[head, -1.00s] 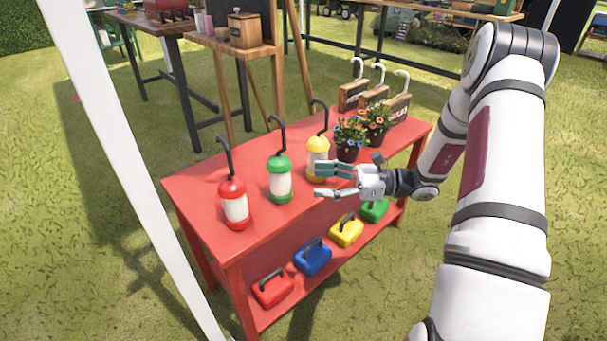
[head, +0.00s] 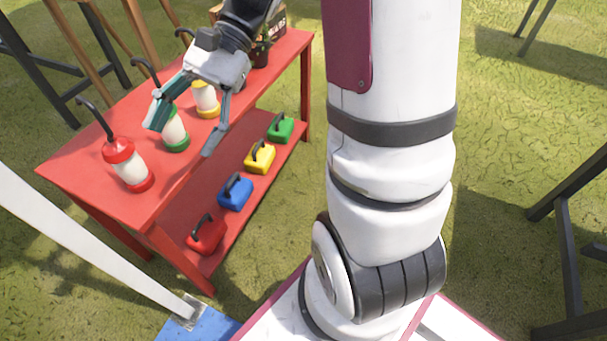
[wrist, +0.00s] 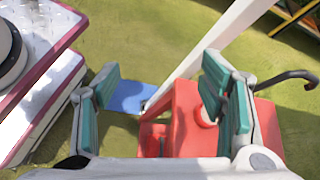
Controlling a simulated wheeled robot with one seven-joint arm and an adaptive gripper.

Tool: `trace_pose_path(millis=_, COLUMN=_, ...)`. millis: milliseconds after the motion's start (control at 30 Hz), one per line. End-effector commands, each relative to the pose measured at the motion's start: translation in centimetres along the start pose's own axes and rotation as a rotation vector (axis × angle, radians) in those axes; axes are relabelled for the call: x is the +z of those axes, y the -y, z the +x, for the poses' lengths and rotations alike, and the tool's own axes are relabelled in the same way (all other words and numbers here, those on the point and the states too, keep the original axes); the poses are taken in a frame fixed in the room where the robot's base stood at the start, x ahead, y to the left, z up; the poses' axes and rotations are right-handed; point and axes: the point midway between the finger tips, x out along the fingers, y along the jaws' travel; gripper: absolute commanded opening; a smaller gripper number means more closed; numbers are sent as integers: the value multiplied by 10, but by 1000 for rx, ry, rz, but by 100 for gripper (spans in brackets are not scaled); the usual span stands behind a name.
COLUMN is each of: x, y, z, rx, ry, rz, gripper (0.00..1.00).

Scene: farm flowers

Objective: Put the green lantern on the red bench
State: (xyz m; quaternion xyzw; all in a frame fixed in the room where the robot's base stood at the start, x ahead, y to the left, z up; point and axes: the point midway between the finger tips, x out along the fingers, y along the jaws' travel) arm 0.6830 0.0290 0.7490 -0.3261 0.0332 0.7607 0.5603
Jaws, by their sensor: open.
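The green lantern (head: 175,133) stands upright on the top of the red bench (head: 75,165), with a white body and dark hook. My gripper (head: 183,132) is open in front of and above it in the head view, one finger covering part of its left side. Whether they touch I cannot tell. In the wrist view my open gripper (wrist: 163,92) has empty space between its teal pads, above the ground and the red bench end (wrist: 183,130). I cannot make out the green lantern there.
A red lantern (head: 128,165) stands left of the green one and a yellow lantern (head: 206,99) right of it. Several coloured boxes, including a blue one (head: 235,192), sit on the lower shelf. A white post (head: 90,250) stands near the bench's left end.

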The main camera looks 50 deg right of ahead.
Motion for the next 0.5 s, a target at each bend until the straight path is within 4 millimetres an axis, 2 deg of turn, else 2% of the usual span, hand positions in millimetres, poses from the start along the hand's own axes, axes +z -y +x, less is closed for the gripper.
trace_pose_path(millis=33, x=18, y=-9, z=5, rx=62, ry=-45, rz=-61, gripper=64)
trace_pose_path(millis=200, x=61, y=-47, z=15, rx=255, ry=-179, rz=-242, gripper=64)
trace_pose_path(millis=333, x=85, y=-80, z=18, rx=390, ry=-285, rz=-383, gripper=64)
trace_pose_path(millis=500, x=104, y=-122, z=15, rx=552, ry=-428, rz=-568, gripper=64)
